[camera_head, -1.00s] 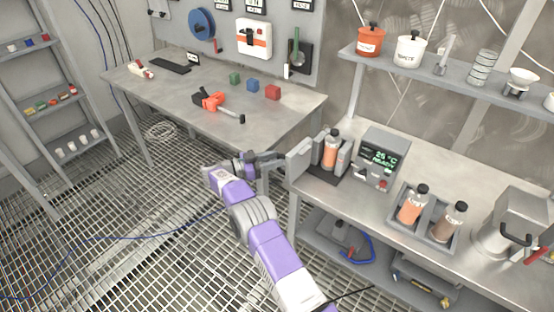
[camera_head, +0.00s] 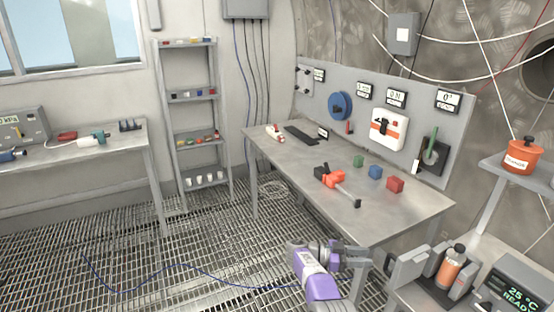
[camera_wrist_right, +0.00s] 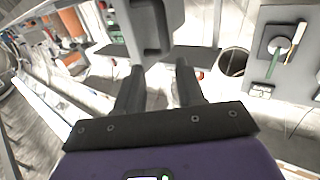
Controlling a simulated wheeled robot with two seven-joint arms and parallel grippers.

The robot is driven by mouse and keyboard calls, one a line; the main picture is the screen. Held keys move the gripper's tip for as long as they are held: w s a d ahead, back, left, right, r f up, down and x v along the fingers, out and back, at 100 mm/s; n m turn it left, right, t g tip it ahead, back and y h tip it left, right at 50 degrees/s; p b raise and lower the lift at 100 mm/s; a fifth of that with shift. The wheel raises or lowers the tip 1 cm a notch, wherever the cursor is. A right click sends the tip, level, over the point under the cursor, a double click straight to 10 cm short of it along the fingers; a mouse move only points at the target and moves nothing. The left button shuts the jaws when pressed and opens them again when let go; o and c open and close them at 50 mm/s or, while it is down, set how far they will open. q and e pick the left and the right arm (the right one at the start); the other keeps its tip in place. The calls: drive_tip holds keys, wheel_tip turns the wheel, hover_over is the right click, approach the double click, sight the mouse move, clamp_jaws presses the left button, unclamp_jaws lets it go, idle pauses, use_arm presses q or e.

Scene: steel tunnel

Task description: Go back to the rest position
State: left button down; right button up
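My right gripper (camera_head: 362,256) is at the end of the purple and white arm at the bottom of the head view. It is beside the grey panel (camera_head: 408,267) of the bottle device, on the panel's left. In the right wrist view, the two dark fingers (camera_wrist_right: 159,88) stand apart with nothing held between them. A grey part with a dark recessed slot (camera_wrist_right: 153,28) shows just beyond the fingers. My left gripper is in neither view.
An orange bottle (camera_head: 449,267) stands in the device, next to a display unit (camera_head: 511,292). The workbench (camera_head: 410,208) behind holds coloured blocks and an orange tool (camera_head: 330,178). A shelf rack (camera_head: 187,95) and another table (camera_head: 110,147) stand left.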

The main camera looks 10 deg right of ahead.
drive_tip(key=w+d+f+n+t, duration=0.1)
drive_tip(key=w+f+n+t, duration=0.5)
drive_tip(key=f+n+t, duration=0.4)
drive_tip(key=s+a+f+n+t+y, duration=0.4)
drive_tip(key=s+a+f+n+y, duration=0.15)
drive_tip(key=a+f+y, duration=0.65)
drive_tip(key=s+a+f+n+g+y, duration=0.1)
drive_tip(key=s+a+f+y, duration=0.15)
drive_tip(key=s, duration=0.25)
drive_tip(key=s+a+f+g+y, duration=0.1)
drive_tip(key=s+a+f, duration=0.15)
drive_tip(key=s, duration=0.25)
drive_tip(key=s+a+f+n+g+y, duration=0.1)
drive_tip(key=s+a+f+g+y, duration=0.1)
drive_tip(key=s+a, duration=0.25)
drive_tip(key=s+a+r+g+y, duration=0.1)
drive_tip(key=s+a+g+y, duration=0.1)
drive_tip(key=s, duration=0.7)
drive_tip(key=s+a+g+y, duration=0.2)
drive_tip(key=s+a+g, duration=0.1)
drive_tip(key=s, duration=0.6)
drive_tip(key=shift+s+a+r+n+p, duration=0.35)
drive_tip(key=shift+a+r+n+p, duration=0.1)
drive_tip(key=shift+a, duration=0.35)
